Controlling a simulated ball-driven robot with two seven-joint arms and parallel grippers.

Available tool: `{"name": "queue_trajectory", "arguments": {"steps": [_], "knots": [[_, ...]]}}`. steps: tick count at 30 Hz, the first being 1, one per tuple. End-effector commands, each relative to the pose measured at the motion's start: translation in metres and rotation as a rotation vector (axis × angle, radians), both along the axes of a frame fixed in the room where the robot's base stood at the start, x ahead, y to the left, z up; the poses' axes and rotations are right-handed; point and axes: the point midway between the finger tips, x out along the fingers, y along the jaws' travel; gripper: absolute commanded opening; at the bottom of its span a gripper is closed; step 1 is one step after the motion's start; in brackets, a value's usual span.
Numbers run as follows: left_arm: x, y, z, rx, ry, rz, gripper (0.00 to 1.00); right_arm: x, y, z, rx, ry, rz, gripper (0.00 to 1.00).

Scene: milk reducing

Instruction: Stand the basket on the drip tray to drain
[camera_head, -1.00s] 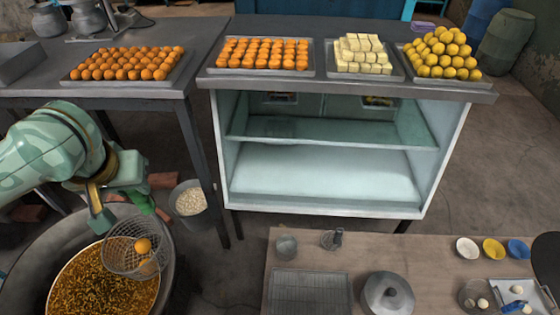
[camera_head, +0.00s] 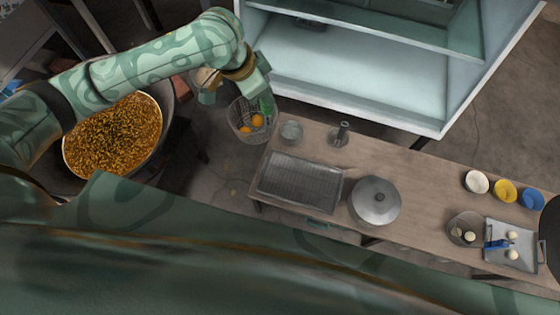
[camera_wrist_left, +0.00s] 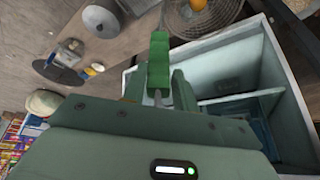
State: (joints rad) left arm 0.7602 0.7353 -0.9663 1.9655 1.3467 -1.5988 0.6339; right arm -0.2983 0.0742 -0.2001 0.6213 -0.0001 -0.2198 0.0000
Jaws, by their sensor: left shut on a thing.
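My left gripper (camera_head: 262,90) is shut on the basket's green handle, which also shows between the fingers in the left wrist view (camera_wrist_left: 158,62). The basket (camera_wrist_left: 185,22) is partly cut off at the top of that view. The drip tray (camera_head: 300,182), a grey rack with fine bars, lies on the left part of the table, right of and nearer than the basket. No basket stands on it. My right gripper is not visible.
A metal cup (camera_head: 290,131) and a dark upright item (camera_head: 341,134) stand behind the tray. A lidded pot (camera_head: 375,200) stands close to its right. The frying pan (camera_head: 112,135) is at left. The glass cabinet (camera_head: 350,70) rises behind.

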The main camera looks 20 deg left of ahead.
Motion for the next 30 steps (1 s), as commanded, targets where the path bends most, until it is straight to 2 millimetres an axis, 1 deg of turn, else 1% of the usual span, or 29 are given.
{"name": "queue_trajectory", "arguments": {"steps": [1,2,3,5,6,9,12,15,18,21,26,30], "knots": [[-0.001,-0.006,-0.037,-0.003,0.011,-0.087,0.0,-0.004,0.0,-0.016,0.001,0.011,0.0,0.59],[-0.001,-0.009,-0.053,-0.001,0.009,-0.148,0.0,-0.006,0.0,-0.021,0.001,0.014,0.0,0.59],[-0.002,-0.013,-0.073,0.0,0.005,-0.228,0.0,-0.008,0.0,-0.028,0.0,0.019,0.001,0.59],[-0.004,-0.019,-0.104,0.0,0.001,-0.345,0.0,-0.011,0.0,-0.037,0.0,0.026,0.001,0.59],[-0.006,-0.023,-0.123,0.001,-0.003,-0.42,0.0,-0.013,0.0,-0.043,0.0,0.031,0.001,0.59],[-0.013,-0.031,-0.168,0.002,-0.011,-0.59,0.0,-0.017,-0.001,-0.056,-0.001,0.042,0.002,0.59],[-0.02,-0.037,-0.206,0.003,-0.02,-0.732,0.0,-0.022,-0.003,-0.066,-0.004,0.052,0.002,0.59],[-0.028,-0.041,-0.235,0.004,-0.027,-0.842,0.0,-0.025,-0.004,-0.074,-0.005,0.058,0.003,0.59],[-0.033,-0.044,-0.254,0.005,-0.035,-0.921,0.0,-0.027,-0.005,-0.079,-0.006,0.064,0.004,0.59],[-0.037,-0.046,-0.266,0.006,-0.039,-0.971,0.0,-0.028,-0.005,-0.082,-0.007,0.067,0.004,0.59],[-0.039,-0.046,-0.275,0.006,-0.043,-0.998,0.0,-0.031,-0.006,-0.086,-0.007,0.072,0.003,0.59],[-0.04,-0.046,-0.286,0.006,-0.041,-0.998,0.0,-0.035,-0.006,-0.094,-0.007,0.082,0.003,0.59]]}}
